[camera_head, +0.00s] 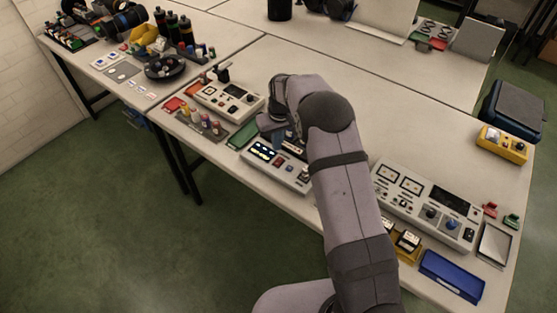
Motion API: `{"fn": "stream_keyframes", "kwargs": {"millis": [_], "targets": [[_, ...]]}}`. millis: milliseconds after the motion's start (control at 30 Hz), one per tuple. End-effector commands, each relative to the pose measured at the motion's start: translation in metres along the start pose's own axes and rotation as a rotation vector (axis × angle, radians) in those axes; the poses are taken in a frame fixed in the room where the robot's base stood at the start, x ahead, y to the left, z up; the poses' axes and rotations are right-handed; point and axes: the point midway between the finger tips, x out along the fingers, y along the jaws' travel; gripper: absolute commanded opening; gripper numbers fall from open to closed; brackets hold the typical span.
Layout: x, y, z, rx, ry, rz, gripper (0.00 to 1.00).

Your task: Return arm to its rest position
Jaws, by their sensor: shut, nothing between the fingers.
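My arm reaches up from the bottom of the view and bends over the middle of the white table. My gripper (278,138) points down at the left end of the arm, above the grey panel box (272,170) and next to a green tray (243,134). Its fingers are small and partly hidden by my own wrist. It is shut and I see nothing held in it. I cannot tell whether the fingertips touch anything.
A white box with dials (228,101) stands to the left, with a rack of small bottles (203,123) near it. A large control panel (428,204), a blue tray (451,276) and a yellow device (502,144) are to the right. Bare table (330,75) lies behind the arm.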

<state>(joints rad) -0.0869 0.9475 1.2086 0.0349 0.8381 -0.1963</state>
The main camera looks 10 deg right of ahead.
Motion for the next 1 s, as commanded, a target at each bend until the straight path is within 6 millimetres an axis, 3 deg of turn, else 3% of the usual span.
{"fn": "stream_keyframes", "kwargs": {"millis": [300, 367, 467, 567, 667, 867, 1000], "targets": [[0.000, 0.001, -0.003, 0.050, 0.013, 0.003, 0.00], [0.009, 0.000, 0.007, 0.080, -0.005, 0.003, 0.00], [0.029, -0.005, 0.043, 0.105, -0.079, -0.003, 0.00], [0.049, -0.012, 0.092, 0.127, -0.178, -0.010, 0.00], [0.052, -0.021, 0.146, 0.148, -0.272, -0.015, 0.00], [0.019, -0.034, 0.238, 0.181, -0.395, -0.016, 0.00], [-0.018, -0.041, 0.295, 0.197, -0.440, -0.015, 0.00]]}}
